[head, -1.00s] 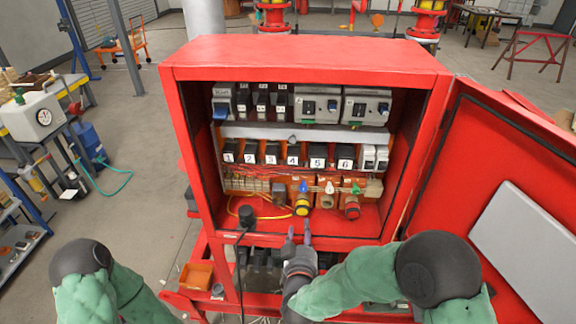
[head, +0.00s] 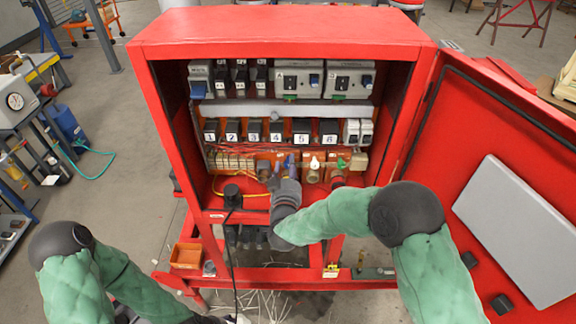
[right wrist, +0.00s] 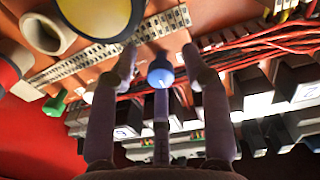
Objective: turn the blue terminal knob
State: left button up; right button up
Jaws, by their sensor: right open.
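The blue terminal knob (right wrist: 160,72) shows in the right wrist view, between the spread fingers of my right gripper (right wrist: 160,62). It lies near the line of the fingertips, with gaps on both sides; I cannot see any contact. In the head view my right gripper (head: 284,162) reaches into the low part of the red cabinet (head: 290,45) and mostly hides the blue knob and its yellow fitting. The white knob (head: 314,163) and green knob (head: 341,163) stand to its right.
Numbered black modules (head: 254,131) and red wires run above the knobs. The open cabinet door (head: 500,170) stands at the right. A black plug (head: 232,191) with a cable sits at the cabinet floor, left of my right gripper. An orange bin (head: 187,255) is below.

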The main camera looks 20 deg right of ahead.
jog(key=shift+w+d, duration=0.15)
jog(key=shift+w, duration=0.3)
grip_shut()
